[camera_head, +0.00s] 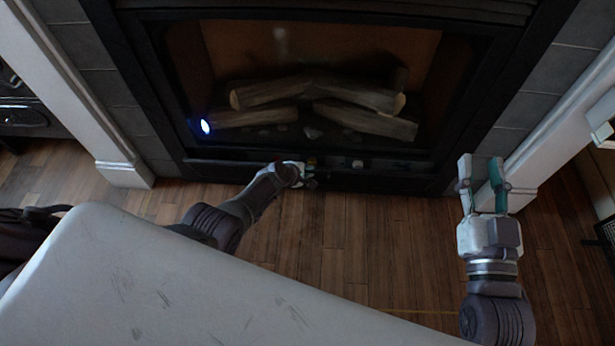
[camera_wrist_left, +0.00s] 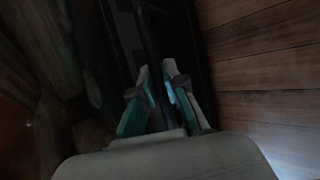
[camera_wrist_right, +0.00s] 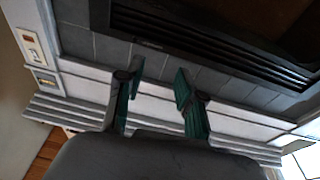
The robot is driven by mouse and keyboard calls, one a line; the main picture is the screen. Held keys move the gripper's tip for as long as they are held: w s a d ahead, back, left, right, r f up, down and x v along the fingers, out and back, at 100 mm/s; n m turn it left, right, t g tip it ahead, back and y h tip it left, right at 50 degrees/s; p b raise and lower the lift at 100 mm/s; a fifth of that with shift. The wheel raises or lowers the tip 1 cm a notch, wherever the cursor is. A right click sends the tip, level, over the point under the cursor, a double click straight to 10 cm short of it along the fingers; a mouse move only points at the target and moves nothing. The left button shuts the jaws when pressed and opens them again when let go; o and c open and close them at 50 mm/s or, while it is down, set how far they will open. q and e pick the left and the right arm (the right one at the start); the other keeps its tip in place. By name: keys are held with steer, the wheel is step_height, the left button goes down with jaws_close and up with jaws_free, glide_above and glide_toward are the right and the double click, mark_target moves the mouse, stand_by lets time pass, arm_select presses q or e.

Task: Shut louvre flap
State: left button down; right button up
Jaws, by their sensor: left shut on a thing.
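The louvre flap (camera_head: 390,178) is the long black strip along the bottom of the fireplace, just above the floor in the head view. How far it stands open is too dark to tell. My left gripper (camera_head: 312,173) is at the middle of this strip. In the left wrist view its fingers (camera_wrist_left: 160,88) are closed around a thin dark bar (camera_wrist_left: 148,45), which looks like the flap's edge. My right gripper (camera_head: 482,170) is raised at the right, apart from the flap. Its fingers (camera_wrist_right: 157,85) are spread and empty in the right wrist view.
The fireplace glass (camera_head: 300,60) with logs behind it is above the flap. A white pillar base (camera_head: 125,172) stands left, another (camera_head: 522,196) right near my right gripper. Black louvre slats (camera_wrist_right: 215,45) show in the right wrist view. Wooden floor (camera_head: 370,235) in front is clear.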

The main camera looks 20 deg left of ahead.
arm_select(q)
steer(key=shift+w+a+r+b, duration=0.1)
steer(key=shift+w+a+r, duration=0.05)
steer(key=shift+w, duration=0.35)
steer(key=shift+w+a+r+b, duration=0.1)
steer(key=shift+w+a+r, duration=0.1)
steer(key=shift+w, duration=0.35)
steer(key=shift+w+a+r+b, duration=0.1)
steer(key=shift+w+a+r, duration=0.05)
steer(key=shift+w, duration=0.35)
arm_select(e)
steer(key=shift+s+a+r+t, duration=0.15)
steer(key=shift+r+t, duration=0.35)
steer(key=shift+r, duration=0.25)
steer(key=shift+s+r+t, duration=0.1)
steer(key=shift+r+t, duration=0.4)
steer(key=shift+r, duration=0.2)
arm_select(q)
steer(key=c, duration=1.2)
jaws_free()
arm_select(e)
steer(key=shift+y, duration=0.4)
